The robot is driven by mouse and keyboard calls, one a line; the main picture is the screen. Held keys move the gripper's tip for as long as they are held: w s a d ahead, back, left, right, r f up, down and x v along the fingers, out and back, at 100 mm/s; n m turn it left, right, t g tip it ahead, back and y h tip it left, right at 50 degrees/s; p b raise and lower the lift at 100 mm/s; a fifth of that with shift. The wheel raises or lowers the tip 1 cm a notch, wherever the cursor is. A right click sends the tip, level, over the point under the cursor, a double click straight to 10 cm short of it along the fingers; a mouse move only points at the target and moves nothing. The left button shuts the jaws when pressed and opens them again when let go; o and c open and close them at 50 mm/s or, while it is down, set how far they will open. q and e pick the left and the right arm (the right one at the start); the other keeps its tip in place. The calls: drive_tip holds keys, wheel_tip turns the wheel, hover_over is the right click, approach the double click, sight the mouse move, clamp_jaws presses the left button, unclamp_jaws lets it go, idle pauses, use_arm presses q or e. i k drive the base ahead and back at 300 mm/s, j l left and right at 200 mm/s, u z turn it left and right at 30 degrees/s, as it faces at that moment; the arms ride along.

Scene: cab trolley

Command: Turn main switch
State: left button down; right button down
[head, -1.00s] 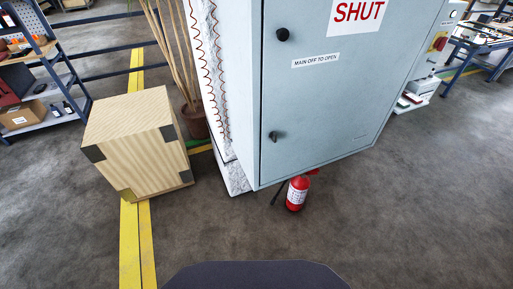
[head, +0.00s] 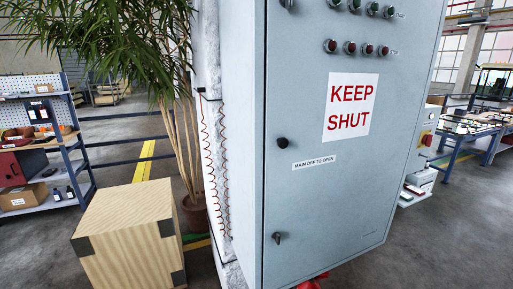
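A tall grey-blue cabinet (head: 320,210) fills the middle of the head view, its door shut. The door has a small black knob (head: 282,143), a label reading "MAIN OFF TO OPEN" (head: 314,162) and a dark latch (head: 277,238) lower down. A red knob on a yellow plate (head: 426,138) shows just past the cabinet's right edge; I cannot tell whether it is the main switch or what it is mounted on. Neither gripper is in view.
Push buttons (head: 350,47) line the door's top. A wooden crate (head: 125,235) and a potted plant (head: 194,214) stand left of the cabinet. A red extinguisher (head: 312,283) is partly visible below it. Shelves (head: 40,140) stand left, a workbench (head: 465,135) right.

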sight(428, 139)
drive_tip(key=z, duration=1.35)
